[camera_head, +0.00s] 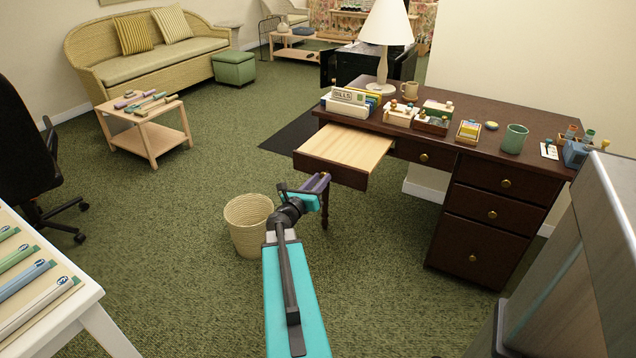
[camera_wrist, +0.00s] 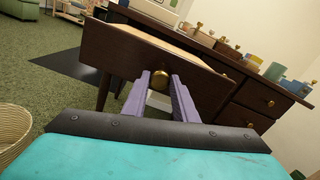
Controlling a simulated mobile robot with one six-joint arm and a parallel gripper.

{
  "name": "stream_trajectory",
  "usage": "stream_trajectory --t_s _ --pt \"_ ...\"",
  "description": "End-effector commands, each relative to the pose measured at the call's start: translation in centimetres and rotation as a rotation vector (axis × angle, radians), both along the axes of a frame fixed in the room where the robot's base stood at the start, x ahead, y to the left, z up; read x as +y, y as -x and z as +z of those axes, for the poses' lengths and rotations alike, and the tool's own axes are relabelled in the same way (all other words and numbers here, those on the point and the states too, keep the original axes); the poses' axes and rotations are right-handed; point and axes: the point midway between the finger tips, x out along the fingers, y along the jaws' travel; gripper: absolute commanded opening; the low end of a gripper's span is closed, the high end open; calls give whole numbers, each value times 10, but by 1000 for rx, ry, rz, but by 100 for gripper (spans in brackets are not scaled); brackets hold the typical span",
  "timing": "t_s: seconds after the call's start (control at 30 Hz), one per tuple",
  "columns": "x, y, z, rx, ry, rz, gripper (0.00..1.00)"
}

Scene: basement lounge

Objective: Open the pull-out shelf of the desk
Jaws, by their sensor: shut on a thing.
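The dark wooden desk (camera_head: 540,135) stands at the right. Its pull-out shelf (camera_head: 345,147) is out past the desk's front, with a bare pale wood top and a dark front board. In the wrist view, the shelf's front board (camera_wrist: 120,48) faces me, with a round brass knob (camera_wrist: 159,79) near its lower middle. My gripper (camera_head: 322,180) is at this front board. In the wrist view, its two purple fingers (camera_wrist: 160,85) are shut on the knob, one on each side.
A woven wastebasket (camera_head: 248,228) stands on the carpet left of my gripper. The desk's drawers (camera_head: 492,208) are shut. A lamp (camera_head: 386,30), mugs and boxes stand on the desk. A white table (camera_head: 75,305) is at lower left.

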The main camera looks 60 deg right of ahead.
Motion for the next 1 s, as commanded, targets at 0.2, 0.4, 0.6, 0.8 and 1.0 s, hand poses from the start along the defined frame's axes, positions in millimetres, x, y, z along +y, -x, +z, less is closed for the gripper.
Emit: stream_trajectory --t_s 0.2,0.4,0.6,0.8,1.0 --pt "-1 4 0 -3 1 -9 42" --pt "-1 2 0 -1 0 -5 44" --pt "0 2 1 -1 1 -3 44" --pt "12 1 1 -1 1 -3 44" --pt "34 0 1 -1 1 -2 44"
